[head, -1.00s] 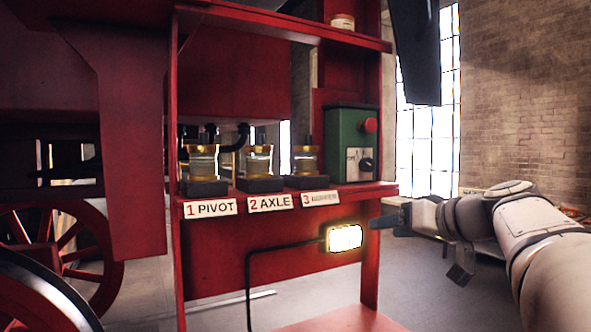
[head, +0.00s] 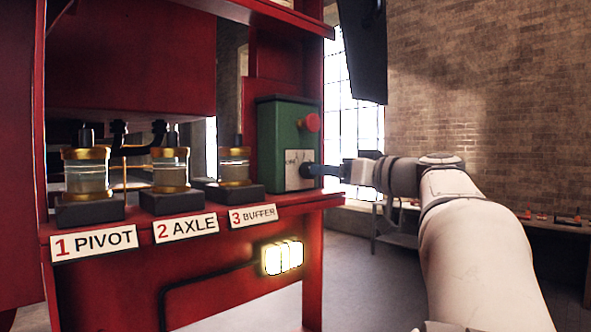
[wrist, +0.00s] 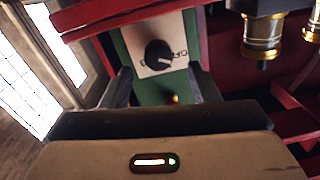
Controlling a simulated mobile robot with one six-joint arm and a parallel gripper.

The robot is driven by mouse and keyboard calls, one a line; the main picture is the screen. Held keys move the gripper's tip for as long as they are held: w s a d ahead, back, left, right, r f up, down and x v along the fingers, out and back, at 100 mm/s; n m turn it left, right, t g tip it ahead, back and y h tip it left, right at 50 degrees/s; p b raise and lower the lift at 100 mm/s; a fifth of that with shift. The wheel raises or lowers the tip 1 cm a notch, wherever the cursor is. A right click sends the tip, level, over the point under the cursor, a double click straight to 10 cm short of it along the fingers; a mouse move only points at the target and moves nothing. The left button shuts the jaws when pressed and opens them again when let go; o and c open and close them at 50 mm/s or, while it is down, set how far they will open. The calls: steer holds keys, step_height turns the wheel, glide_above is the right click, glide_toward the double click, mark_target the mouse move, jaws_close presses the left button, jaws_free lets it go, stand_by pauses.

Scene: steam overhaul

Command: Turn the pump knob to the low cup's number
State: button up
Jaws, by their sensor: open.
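The green pump box (head: 287,142) stands at the right end of the red shelf. Its black knob (wrist: 158,53) sits on a white dial plate (wrist: 172,22) in the wrist view, with a pale pointer mark; the dial characters are not clearly readable. In the wrist view the knob lies beyond and between my fingers (wrist: 163,84). Glass cups labelled 1 PIVOT (head: 87,173), 2 AXLE (head: 171,170) and 3 BUFFER (head: 235,168) stand left of the box. I cannot surely compare their levels.
A red button (head: 312,122) sticks out of the box's side above my gripper. A lit lamp (head: 283,257) with a black cable hangs below the shelf edge (head: 200,240). A bench with small items (head: 540,217) is at the right. Open floor lies between.

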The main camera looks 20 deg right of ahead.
mark_target(307, 170)
steer(key=p+x, duration=0.2)
steer(key=x, duration=0.4)
steer(key=shift+w, duration=0.15)
steer(key=c, duration=1)
steer(key=shift+o, duration=0.2)
steer(key=shift+f+m+b, duration=0.1)
steer(key=shift+m+b, duration=0.2)
steer(key=shift+b, duration=0.05)
steer(key=shift+f+m+b, duration=0.1)
steer(key=shift+m+b, duration=0.8)
steer(key=shift+m, duration=0.3)
steer(key=shift+m+b, duration=0.8)
steer(key=shift+m, duration=1.7)
